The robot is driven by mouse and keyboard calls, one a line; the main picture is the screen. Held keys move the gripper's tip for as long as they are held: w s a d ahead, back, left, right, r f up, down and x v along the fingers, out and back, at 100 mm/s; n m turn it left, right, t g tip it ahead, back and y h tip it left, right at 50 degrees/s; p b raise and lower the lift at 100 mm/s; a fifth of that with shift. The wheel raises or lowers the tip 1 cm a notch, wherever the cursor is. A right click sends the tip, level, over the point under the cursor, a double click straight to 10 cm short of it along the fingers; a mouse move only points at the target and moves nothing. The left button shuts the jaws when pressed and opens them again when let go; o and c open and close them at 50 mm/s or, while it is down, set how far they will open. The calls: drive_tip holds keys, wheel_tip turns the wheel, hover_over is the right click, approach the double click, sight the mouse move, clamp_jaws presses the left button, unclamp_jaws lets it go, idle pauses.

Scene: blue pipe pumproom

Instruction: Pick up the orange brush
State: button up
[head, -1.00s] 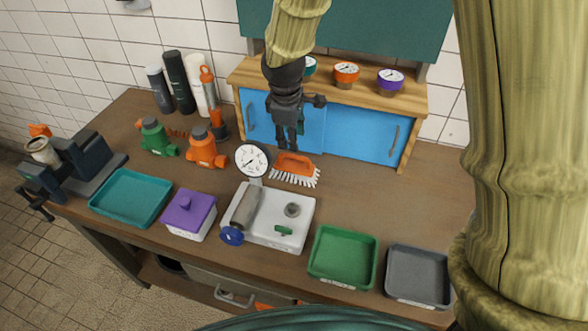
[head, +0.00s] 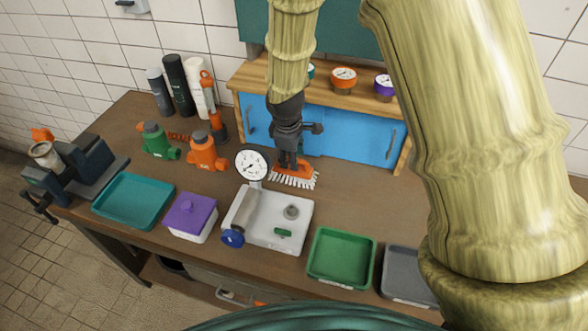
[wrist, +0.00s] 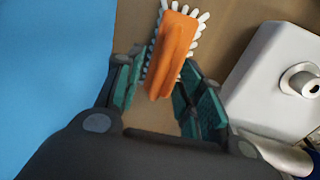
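The orange brush (head: 298,177) lies on the bench with white bristles showing along its edge. It is just behind the white box and in front of the blue cabinet. My gripper (head: 288,162) is right above it and hides part of its body. In the wrist view the orange brush (wrist: 172,50) reaches in between the two open fingers of my gripper (wrist: 155,95). A gap shows on the right side of the brush; the left finger is close to it, and I cannot tell whether they touch.
A white box (head: 262,235) with a pressure gauge (head: 251,165) stands just in front of the brush. The blue cabinet (head: 350,135) is close behind. An orange valve (head: 206,152) stands to the left. The bench right of the brush (head: 365,200) is clear.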

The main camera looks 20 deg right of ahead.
drive_tip(key=shift+w+d+f, duration=0.1)
drive_tip(key=shift+w+f, duration=0.05)
drive_tip(key=shift+f, duration=0.95)
clamp_jaws()
